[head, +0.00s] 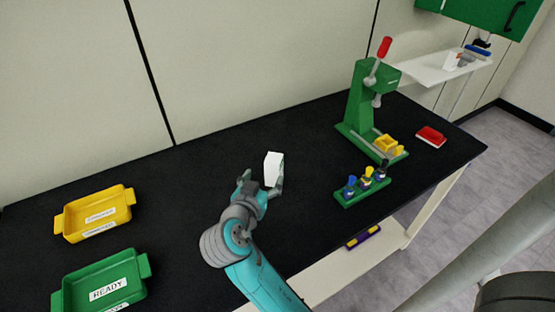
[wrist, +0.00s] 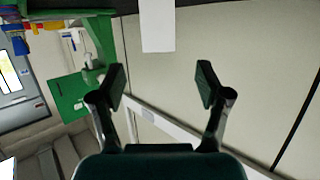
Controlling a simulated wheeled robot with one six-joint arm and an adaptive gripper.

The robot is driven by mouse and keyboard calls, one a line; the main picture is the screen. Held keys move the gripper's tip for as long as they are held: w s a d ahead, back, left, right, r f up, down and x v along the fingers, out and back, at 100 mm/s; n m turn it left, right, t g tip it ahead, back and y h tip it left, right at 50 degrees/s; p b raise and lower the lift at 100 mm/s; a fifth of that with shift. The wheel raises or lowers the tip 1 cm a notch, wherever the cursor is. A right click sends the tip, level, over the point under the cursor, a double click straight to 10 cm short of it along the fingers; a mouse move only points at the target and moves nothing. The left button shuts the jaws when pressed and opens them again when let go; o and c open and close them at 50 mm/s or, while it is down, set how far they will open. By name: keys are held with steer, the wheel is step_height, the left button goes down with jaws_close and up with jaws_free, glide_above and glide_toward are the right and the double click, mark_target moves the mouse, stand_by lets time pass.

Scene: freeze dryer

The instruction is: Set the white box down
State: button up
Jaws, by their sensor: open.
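The white box (head: 273,168) appears to stand upright on the black table (head: 190,185), just beyond my fingertips in the head view. Its lower part is close to my right finger there, and I cannot tell whether they touch. My gripper (head: 262,183) is open, with its fingers spread. In the wrist view the white box (wrist: 157,25) shows at the top, ahead of the gap between the open fingers (wrist: 161,82). No finger is closed on it.
A yellow tray (head: 128,214) and a green READY tray (head: 142,287) lie at the left. A green press (head: 358,110) with a red-knobbed lever stands at the right. A green rack (head: 347,199) with several coloured-top items is nearer. A red item (head: 431,136) lies near the right edge.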

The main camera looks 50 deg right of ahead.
mark_target(272, 165)
steer(key=x, duration=1)
steer(key=shift+d+r, duration=0.1)
steer(key=shift+d, duration=0.1)
steer(key=shift+c, duration=0.2)
steer(key=c, duration=1.2)
